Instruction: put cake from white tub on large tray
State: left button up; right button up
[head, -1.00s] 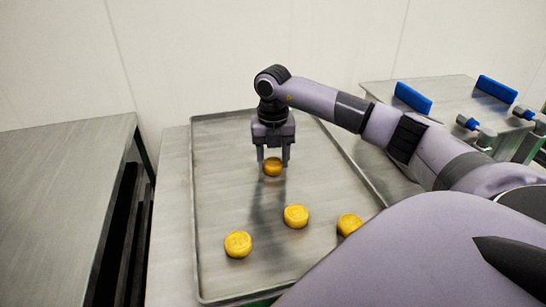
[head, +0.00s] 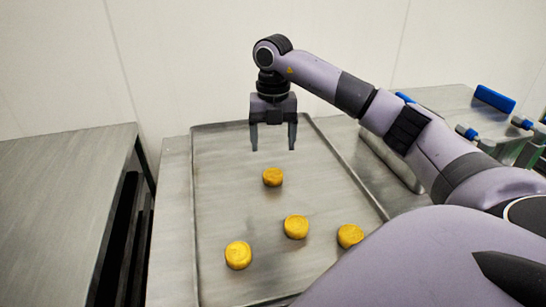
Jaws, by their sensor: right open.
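The large tray (head: 222,180) is a shallow grey metal tray on a metal table. Several round yellow cakes lie on it, apart from each other. One cake (head: 272,177) lies alone near the tray's middle. Nearer to me are a cake at the left (head: 238,255), one in the middle (head: 296,227) and one at the right (head: 350,236). My right gripper (head: 273,147) is open and empty above the tray, over and a little beyond the lone cake, with its fingers pointing down. The white tub and my left gripper are not in view.
A bare metal table (head: 55,195) stands at the left, with a dark gap between it and the tray's table. At the right, a metal surface (head: 445,100) carries blue parts (head: 494,98). A white wall (head: 200,60) is behind. The tray's far left is clear.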

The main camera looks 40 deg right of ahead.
notch_tip(320, 180, up, 4)
jog(key=shift+f, duration=0.1)
dwell(0.6)
